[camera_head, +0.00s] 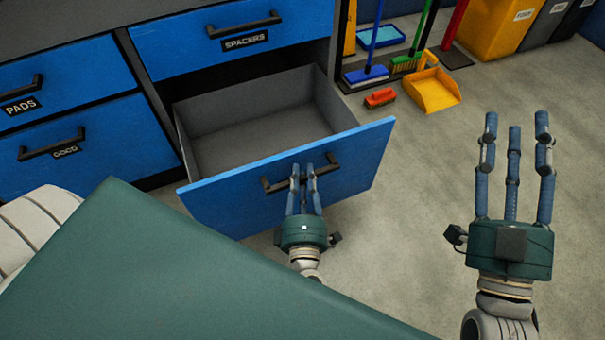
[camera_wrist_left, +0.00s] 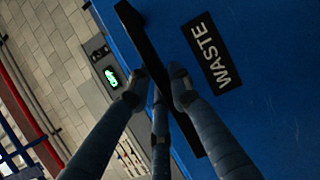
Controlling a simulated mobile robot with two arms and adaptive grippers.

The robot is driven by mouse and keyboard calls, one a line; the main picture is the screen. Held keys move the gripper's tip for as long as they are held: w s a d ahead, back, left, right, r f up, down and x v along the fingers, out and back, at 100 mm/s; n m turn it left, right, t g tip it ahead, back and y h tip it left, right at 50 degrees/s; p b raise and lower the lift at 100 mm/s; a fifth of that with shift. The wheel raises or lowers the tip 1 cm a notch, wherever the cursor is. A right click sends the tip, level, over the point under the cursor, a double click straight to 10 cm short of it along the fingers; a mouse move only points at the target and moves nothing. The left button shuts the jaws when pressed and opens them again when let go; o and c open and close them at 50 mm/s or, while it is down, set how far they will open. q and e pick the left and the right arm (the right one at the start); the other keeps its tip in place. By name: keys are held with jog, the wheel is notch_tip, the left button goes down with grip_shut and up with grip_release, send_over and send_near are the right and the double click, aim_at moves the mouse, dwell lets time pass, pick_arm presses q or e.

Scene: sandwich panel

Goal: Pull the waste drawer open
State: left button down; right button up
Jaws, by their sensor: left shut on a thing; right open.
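The waste drawer (camera_head: 225,200) is blue-fronted and stands pulled out from the cabinet. Its grey inside (camera_head: 255,135) shows and looks empty. Its black handle (camera_head: 335,166) is on the front. My left gripper (camera_head: 304,172) is shut on this handle. In the left wrist view the fingers close around the handle (camera_wrist_left: 132,22), beside the WASTE label (camera_wrist_left: 211,53). My right gripper (camera_head: 516,125) is open and empty over the floor, to the right of the drawer and apart from it.
The SPACERS drawer (camera_head: 185,55) above and the PADS (camera_head: 60,65) and GOOD (camera_head: 95,150) drawers at left are shut. Brooms, a red brush (camera_head: 380,98) and a yellow dustpan (camera_head: 432,90) are at the back. Bins (camera_head: 495,25) stand back right. Floor at right is clear.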

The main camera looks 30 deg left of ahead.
pick_arm(q)
jog(key=c, duration=1.8)
grip_release()
jog(key=shift+v, duration=3.8)
jog(key=shift+a, duration=0.1)
